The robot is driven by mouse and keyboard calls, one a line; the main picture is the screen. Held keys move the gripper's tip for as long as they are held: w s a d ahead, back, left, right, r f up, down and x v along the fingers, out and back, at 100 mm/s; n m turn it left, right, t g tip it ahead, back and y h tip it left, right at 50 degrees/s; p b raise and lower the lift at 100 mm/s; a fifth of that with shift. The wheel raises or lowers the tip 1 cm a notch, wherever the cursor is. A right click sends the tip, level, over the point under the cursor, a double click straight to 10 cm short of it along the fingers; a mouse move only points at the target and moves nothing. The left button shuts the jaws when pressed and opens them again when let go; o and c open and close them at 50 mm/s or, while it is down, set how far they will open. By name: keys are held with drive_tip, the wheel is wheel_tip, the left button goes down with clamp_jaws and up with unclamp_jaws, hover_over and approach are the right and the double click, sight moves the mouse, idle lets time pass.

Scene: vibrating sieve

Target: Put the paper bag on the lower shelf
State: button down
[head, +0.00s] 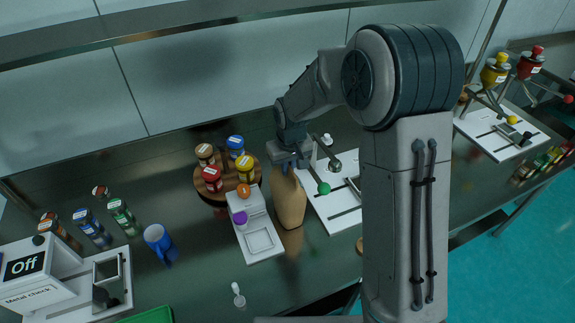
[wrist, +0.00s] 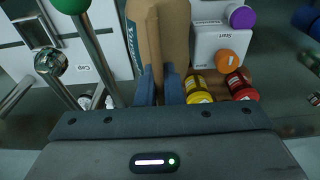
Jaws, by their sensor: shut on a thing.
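The brown paper bag (head: 290,201) stands upright in the middle of the counter, between a white button device and a white board. My gripper (head: 291,158) comes down on its top from behind. In the wrist view my gripper (wrist: 159,84) is shut on the bag (wrist: 160,35), with its two fingers close together on the bag's edge. I cannot tell whether the bag's base touches the counter. The lower shelf (head: 347,297) shows only as a thin strip under the counter's front edge, and most of it is hidden.
The white device (head: 262,240) with orange and purple buttons stands close left of the bag. A round wooden rack (head: 222,196) with several jars is behind it. A white board (head: 325,206) with a metal stand is close right. A metal-check machine (head: 45,275) is at far left.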

drive_tip(key=shift+f, duration=0.1)
drive_tip(key=c, duration=1.9)
unclamp_jaws()
drive_tip(key=shift+f, duration=0.1)
drive_tip(key=o, duration=0.3)
drive_tip(key=shift+o, duration=0.2)
wheel_tip(320, 180, up, 12)
drive_tip(key=s+b, duration=0.2)
drive_tip(key=s+d+r+m+t, duration=0.1)
drive_tip(key=s+d+m, duration=0.1)
drive_tip(key=s+d, duration=0.5)
drive_tip(key=s+d+r+m+t, duration=0.1)
drive_tip(key=s+d, duration=0.6)
drive_tip(key=s, duration=0.8)
drive_tip(key=shift+d+r+m+h, duration=0.15)
drive_tip(key=shift+r+m+h, duration=0.15)
drive_tip(key=shift+r+m, duration=0.35)
drive_tip(key=shift+o, duration=0.4)
drive_tip(key=shift+s+d+f, duration=0.1)
drive_tip(key=shift+s+f, duration=0.1)
drive_tip(key=shift+s, duration=0.25)
